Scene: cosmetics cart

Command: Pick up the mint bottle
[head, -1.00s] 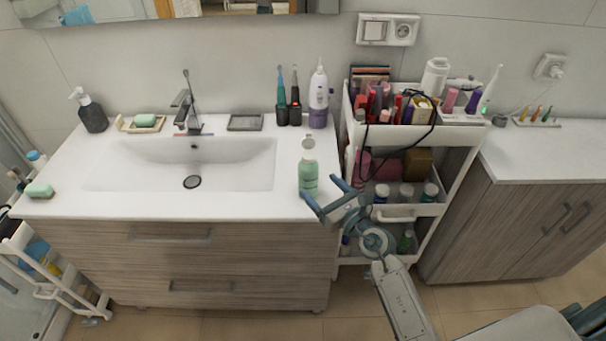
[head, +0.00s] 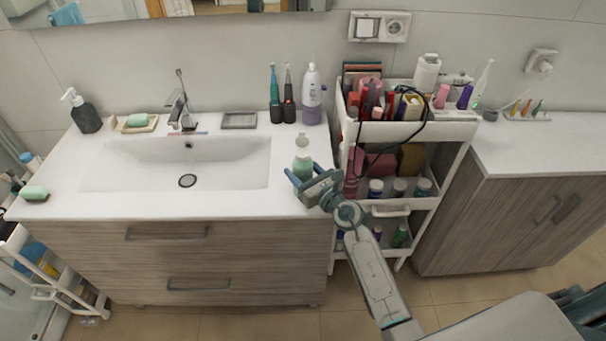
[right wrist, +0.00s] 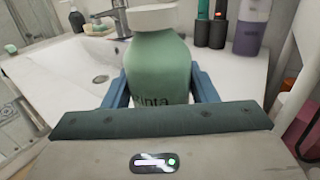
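The mint bottle (head: 303,162) is pale green with a white top and stands upright on the white counter, right of the sink. In the right wrist view the bottle (right wrist: 160,70) fills the middle, with part of its dark lettering showing. My right gripper (head: 308,178) is at the bottle's lower half, its blue fingers open, one on each side of it. In the right wrist view the fingers (right wrist: 160,88) flank the bottle; I cannot tell whether either touches it. The bottle's base is hidden by my gripper.
The sink basin (head: 230,165) is left of the bottle. A purple-and-white bottle (head: 312,95) and two dark electric toothbrushes (head: 282,108) stand behind it. The white cart (head: 400,131), full of cosmetics, stands close on the right. Counter around the bottle is clear.

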